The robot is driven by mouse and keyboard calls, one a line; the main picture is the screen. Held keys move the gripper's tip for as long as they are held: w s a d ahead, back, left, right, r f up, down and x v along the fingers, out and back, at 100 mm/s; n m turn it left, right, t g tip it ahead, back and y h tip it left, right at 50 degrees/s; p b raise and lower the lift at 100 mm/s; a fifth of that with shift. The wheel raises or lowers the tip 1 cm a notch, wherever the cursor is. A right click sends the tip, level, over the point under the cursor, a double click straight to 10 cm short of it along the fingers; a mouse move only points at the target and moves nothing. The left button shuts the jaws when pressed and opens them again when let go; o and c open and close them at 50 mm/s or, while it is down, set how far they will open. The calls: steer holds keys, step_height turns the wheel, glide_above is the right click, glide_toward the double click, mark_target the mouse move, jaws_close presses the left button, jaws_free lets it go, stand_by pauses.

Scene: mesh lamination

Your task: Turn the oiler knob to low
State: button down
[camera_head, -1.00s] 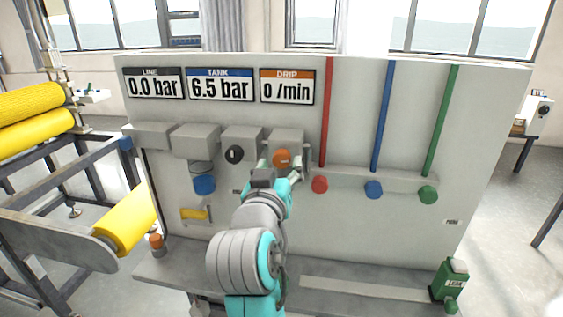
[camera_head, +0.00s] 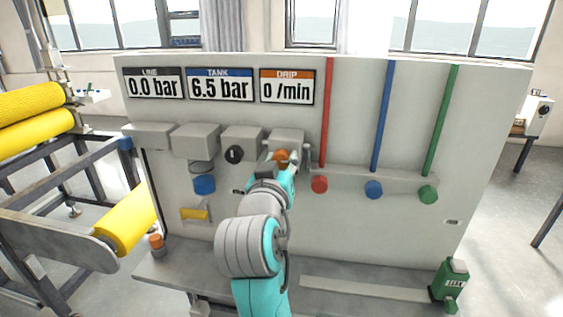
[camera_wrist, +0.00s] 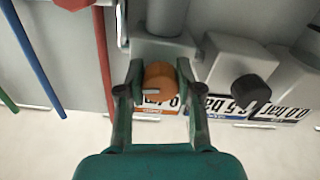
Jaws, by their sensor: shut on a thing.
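The orange oiler knob (camera_head: 281,157) sits on the front of a grey block (camera_head: 287,137) below the DRIP display (camera_head: 287,86), which reads 0 /min. In the wrist view the orange knob (camera_wrist: 160,82) has a pale slot mark lying roughly level across it. My gripper (camera_wrist: 156,76) is shut on the orange knob, with one finger on each side. In the head view my gripper (camera_head: 282,165) covers the lower part of the knob.
A black knob (camera_head: 234,155) sits on the block just left. A blue knob (camera_head: 204,184) and yellow lever (camera_head: 195,214) are further left. Red (camera_head: 320,184), blue (camera_head: 374,190) and green (camera_head: 428,194) knobs stand right, below coloured pipes. A green can (camera_head: 451,281) stands on the ledge.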

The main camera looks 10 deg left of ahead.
steer(key=shift+n, duration=0.3)
steer(key=n, duration=0.7)
steer(key=shift+d, duration=0.1)
steer(key=n, duration=0.4)
steer(key=shift+r+n, duration=0.1)
steer(key=shift+n, duration=2)
steer(key=c, duration=0.7)
jaws_free()
steer(key=shift+c, duration=0.2)
steer(key=shift+r, duration=0.1)
